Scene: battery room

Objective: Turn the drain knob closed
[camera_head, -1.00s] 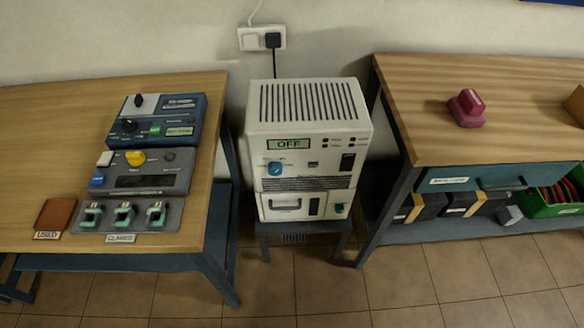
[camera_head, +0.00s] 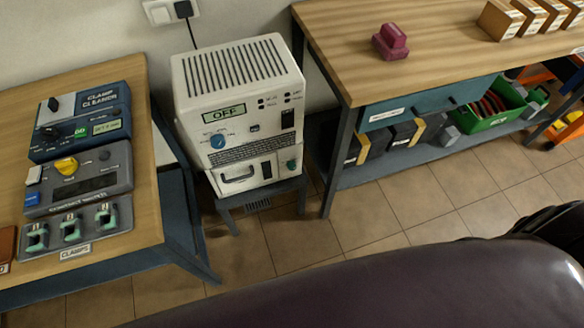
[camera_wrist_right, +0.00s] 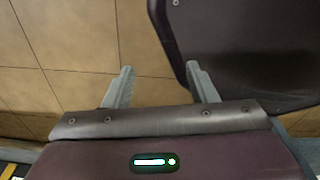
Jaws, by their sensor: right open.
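A white machine (camera_head: 240,70) with an "OFF" display stands on a low stool between two tables in the head view. A round blue knob (camera_head: 217,141) is on its upper front. A smaller teal knob (camera_head: 291,165) is at the right of its lower front. The knob labels are too small to read, so I cannot tell which is the drain knob. My right gripper (camera_wrist_right: 160,72) is open and empty in the right wrist view, pointing over the tiled floor, away from the machine. My left gripper is not in view.
The left wooden table (camera_head: 138,190) holds a clamp cleaner (camera_head: 83,115). The right table (camera_head: 345,40) bears a magenta block (camera_head: 390,42); a green bin (camera_head: 488,117) is on its lower shelf. Tiled floor (camera_head: 400,220) in front is clear. My own purple body part fills the bottom.

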